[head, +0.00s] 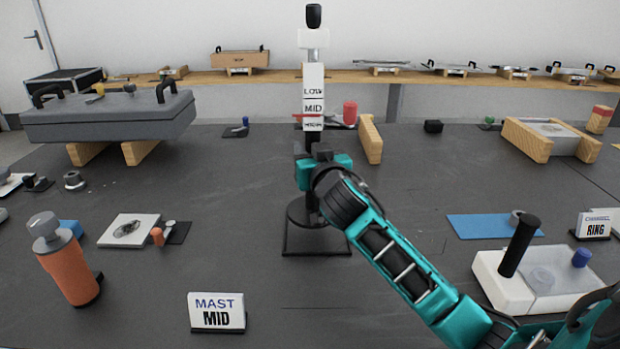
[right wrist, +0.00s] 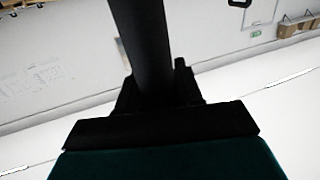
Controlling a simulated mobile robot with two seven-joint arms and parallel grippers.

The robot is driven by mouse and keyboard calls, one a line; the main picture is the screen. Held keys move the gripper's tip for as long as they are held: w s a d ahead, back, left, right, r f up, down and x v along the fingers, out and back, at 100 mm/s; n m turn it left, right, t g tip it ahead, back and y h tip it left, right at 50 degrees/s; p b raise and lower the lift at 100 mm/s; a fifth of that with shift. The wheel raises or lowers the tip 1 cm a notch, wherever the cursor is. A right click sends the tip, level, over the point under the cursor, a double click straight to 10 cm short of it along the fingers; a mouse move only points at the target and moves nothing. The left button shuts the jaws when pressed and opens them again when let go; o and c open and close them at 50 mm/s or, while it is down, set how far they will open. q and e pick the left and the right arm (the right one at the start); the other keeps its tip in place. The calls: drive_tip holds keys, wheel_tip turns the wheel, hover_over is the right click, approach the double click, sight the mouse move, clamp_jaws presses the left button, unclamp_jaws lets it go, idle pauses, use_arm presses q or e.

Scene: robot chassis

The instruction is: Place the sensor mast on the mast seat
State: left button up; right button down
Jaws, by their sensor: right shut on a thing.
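The sensor mast (head: 313,75) stands upright in the head view, with a black tip, a white block and a white scale marked LOW and MID; the lowest word is hard to read. A red line crosses the scale below MID. My right gripper (head: 316,152) is shut on the black shaft below the scale. The shaft also shows between the fingers in the right wrist view (right wrist: 143,40). Below the gripper are a dark round plate (head: 300,213) and a black square outline (head: 316,252), which looks like the mast seat. My arm partly hides them; I cannot tell whether the mast touches the seat. My left gripper is not in view.
A sign (head: 217,312) reads MAST MID. An orange cylinder (head: 70,270) stands at left front. A white block with a black handle (head: 518,247) lies right, near a RING sign (head: 594,225). A grey lidded case (head: 108,117) rests on wooden blocks.

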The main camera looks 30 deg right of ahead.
sight(299, 210)
wheel_tip(299, 210, down, 4)
drive_tip(key=shift+f+b, duration=0.2)
drive_tip(key=shift+b, duration=0.5)
drive_tip(key=shift+f, duration=0.45)
drive_tip(key=shift+f, duration=0.15)
drive_tip(key=c, duration=1.1)
unclamp_jaws()
drive_tip(key=o, duration=0.4)
drive_tip(key=shift+c, duration=0.2)
